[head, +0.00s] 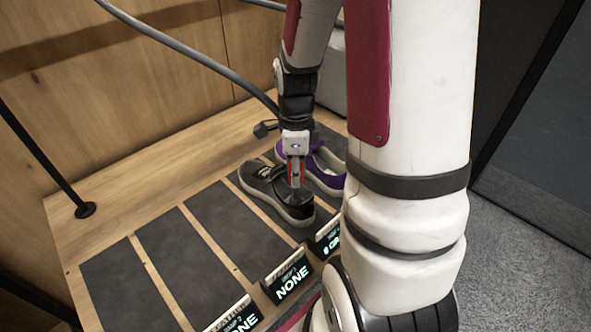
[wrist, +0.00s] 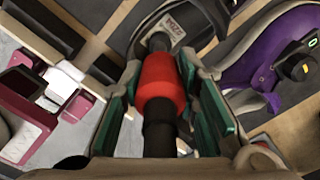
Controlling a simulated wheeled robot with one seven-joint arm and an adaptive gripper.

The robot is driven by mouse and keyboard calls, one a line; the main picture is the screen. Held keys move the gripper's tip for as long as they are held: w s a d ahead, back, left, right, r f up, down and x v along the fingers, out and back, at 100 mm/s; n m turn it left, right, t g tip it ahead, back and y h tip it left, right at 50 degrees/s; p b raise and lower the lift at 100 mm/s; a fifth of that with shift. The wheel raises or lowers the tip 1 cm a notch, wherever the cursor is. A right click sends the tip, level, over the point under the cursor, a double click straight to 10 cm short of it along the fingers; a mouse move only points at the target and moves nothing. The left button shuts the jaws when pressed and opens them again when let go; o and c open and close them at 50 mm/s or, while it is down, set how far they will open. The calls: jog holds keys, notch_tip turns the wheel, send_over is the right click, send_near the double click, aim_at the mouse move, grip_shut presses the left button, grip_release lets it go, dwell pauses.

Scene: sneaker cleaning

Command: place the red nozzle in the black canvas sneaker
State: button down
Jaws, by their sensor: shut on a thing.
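My gripper (head: 296,182) points down over the black canvas sneaker (head: 264,189) and is shut on the red nozzle. In the wrist view the red nozzle (wrist: 161,82) lies between the teal-padded fingers, with a dark stem on the near side and a dark tip on the far side. The nozzle's tip is over the opening of the black sneaker, near a pale label (wrist: 172,28) inside it. Whether the tip touches the sneaker's inside, I cannot tell. The sneaker stands upright on a dark mat strip.
A purple sneaker (head: 329,174) stands just right of the black one; it also shows in the wrist view (wrist: 262,62). A grey hose (head: 190,53) hangs across the back. Small display signs (head: 291,281) line the front edge. Dark mat strips (head: 182,258) at left are empty.

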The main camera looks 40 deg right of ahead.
jog(key=c, duration=1.2)
grip_release()
